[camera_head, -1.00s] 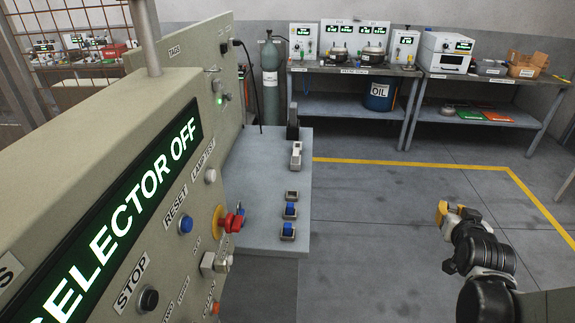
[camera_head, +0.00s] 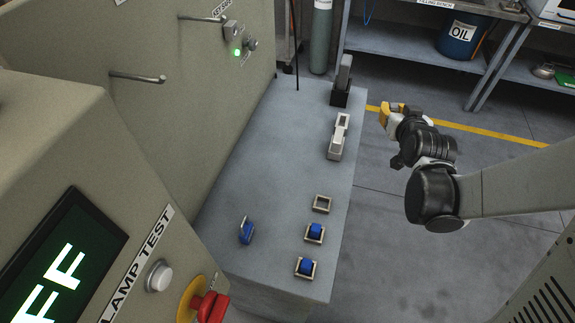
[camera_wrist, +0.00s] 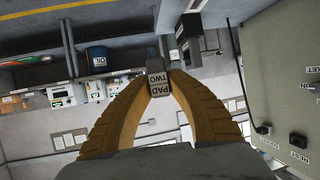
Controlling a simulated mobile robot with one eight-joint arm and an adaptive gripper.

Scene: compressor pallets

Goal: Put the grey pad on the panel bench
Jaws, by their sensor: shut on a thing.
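My gripper (camera_wrist: 156,100) is shut on a small dark grey pad (camera_wrist: 158,84) marked "PAD TWO", held between its yellow fingertips in the wrist view. In the head view my gripper (camera_head: 391,113) is beyond the right edge of the panel bench, over the floor; the pad cannot be made out there. The panel bench (camera_head: 265,145) is a long grey top along the beige panel. On its right side are an empty square frame (camera_head: 322,204) and two similar frames holding blue pieces (camera_head: 314,232), (camera_head: 305,267).
A loose blue piece (camera_head: 246,231) stands on the bench at left. A pale block (camera_head: 337,144) and a dark upright device (camera_head: 342,85) stand towards its far end. Handles (camera_head: 138,77) stick out from the panel. The bench middle is clear. A filling bench (camera_head: 430,58) stands behind.

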